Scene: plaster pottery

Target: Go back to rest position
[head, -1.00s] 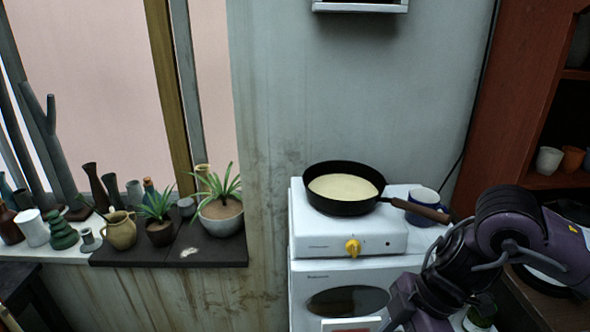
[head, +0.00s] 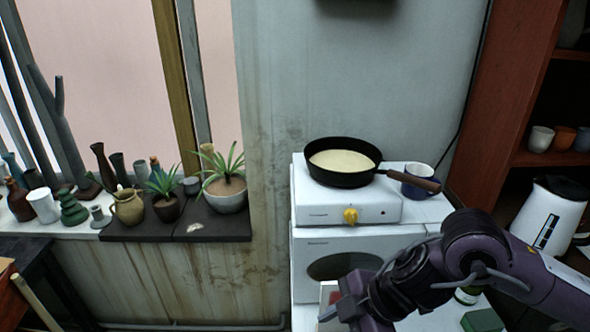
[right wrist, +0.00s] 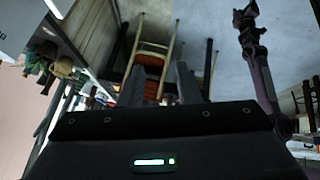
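My right arm comes in from the right in the head view, in front of the stove and oven. Its gripper (head: 336,308) is at the lower middle, its tips small and hard to make out. In the right wrist view the right gripper's two dark fingers (right wrist: 158,85) stand apart with nothing between them. Another arm of mine, ending in a gripper (right wrist: 249,16), shows at the upper right of that view; its finger state is unclear. The left gripper is not in the head view.
A black pan (head: 342,164) with pale contents sits on the white hotplate (head: 318,212), beside a blue-and-white mug (head: 419,178). A white kettle (head: 548,217) stands at right. Potted plants and pots line the sill (head: 130,231) at left. A chair (right wrist: 152,60) shows in the wrist view.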

